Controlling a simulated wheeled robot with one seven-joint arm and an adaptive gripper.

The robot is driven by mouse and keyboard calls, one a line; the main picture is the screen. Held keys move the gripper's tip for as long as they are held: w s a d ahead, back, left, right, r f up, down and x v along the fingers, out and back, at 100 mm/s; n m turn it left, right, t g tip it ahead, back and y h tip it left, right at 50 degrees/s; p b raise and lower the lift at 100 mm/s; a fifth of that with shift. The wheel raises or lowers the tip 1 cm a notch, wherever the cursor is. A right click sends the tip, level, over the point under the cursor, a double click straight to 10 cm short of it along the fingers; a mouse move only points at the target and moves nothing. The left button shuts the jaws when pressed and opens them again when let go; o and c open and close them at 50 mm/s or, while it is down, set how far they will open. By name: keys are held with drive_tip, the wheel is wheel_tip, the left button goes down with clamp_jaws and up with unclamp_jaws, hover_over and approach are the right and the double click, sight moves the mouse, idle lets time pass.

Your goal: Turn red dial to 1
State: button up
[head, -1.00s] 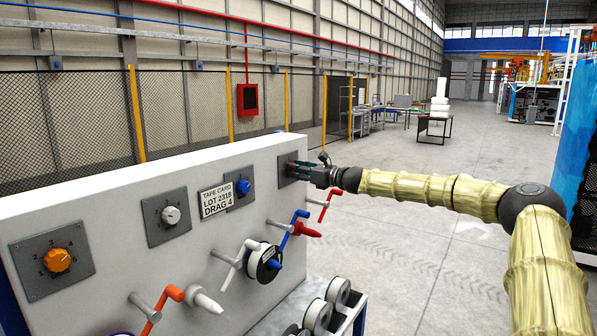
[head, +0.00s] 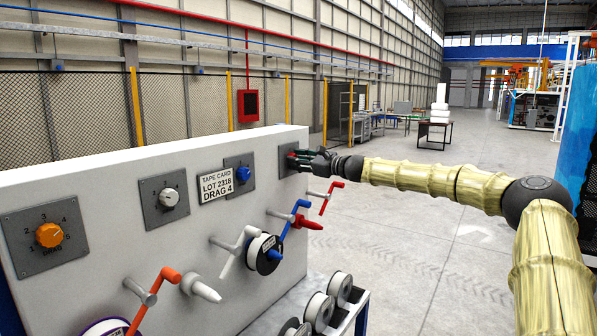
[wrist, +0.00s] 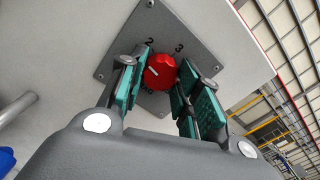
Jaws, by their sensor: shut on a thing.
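The red dial (wrist: 160,72) sits on a grey square plate (wrist: 200,50) marked with a 2 and a 3; other marks are hidden by the fingers. A white pointer mark shows on the left part of its face; I cannot tell which number it meets. My gripper (wrist: 163,70) is shut on the dial, with a green-padded finger on each side. In the head view my gripper (head: 294,158) meets the plate at the far right end of the white panel (head: 110,185), and it mostly hides the dial.
The panel also carries an orange dial (head: 49,235), a white dial (head: 169,198) and a blue dial (head: 243,174). Cranks, including a red one (head: 330,197), and spools stick out below. Floor right of the panel is clear.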

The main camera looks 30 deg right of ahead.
drive_tip(key=shift+d+r+n+b, duration=0.1)
drive_tip(key=shift+n+b, duration=3.5)
drive_tip(key=shift+b, duration=0.45)
drive_tip(key=o, duration=1.1)
drive_tip(key=shift+w, duration=0.1)
drive_tip(key=shift+c, duration=0.2)
